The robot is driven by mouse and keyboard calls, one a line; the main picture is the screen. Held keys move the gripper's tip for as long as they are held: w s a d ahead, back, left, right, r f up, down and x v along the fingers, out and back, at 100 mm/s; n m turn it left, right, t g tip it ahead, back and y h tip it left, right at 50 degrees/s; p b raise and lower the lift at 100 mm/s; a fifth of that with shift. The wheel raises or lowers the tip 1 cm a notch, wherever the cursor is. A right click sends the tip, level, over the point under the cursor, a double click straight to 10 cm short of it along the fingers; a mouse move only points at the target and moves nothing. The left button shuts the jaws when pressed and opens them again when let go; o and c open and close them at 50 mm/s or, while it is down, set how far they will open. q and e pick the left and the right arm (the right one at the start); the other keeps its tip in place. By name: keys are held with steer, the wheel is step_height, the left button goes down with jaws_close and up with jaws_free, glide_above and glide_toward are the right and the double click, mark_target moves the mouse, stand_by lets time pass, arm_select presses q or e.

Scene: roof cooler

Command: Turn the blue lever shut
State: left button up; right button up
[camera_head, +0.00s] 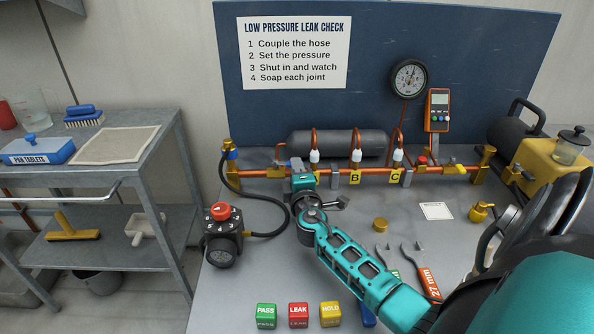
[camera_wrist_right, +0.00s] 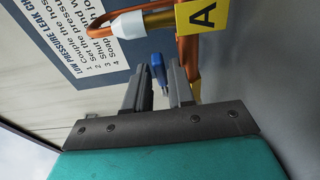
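A blue lever (camera_wrist_right: 157,70) shows in the right wrist view, in the gap between the two dark fingers of my right gripper (camera_wrist_right: 161,80). The fingers look parted, with a gap around it; I cannot tell whether they touch it. In the head view my right gripper (camera_head: 299,165) is at the copper and brass pipe line, just left of the A tag's place, and largely hides what is in front of it. A blue part (camera_head: 232,155) also shows on the brass fitting at the line's left end. My left gripper is not in view.
A black hose runs from the left fitting to a regulator with a red knob (camera_head: 220,211). Yellow tags B (camera_head: 355,177) and C (camera_head: 395,177) hang on the line. Green, red and yellow blocks (camera_head: 299,314) stand at the front. Wrenches (camera_head: 424,272) lie right of my arm.

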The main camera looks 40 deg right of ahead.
steer(key=b+v, duration=0.1)
steer(key=v, duration=1.2)
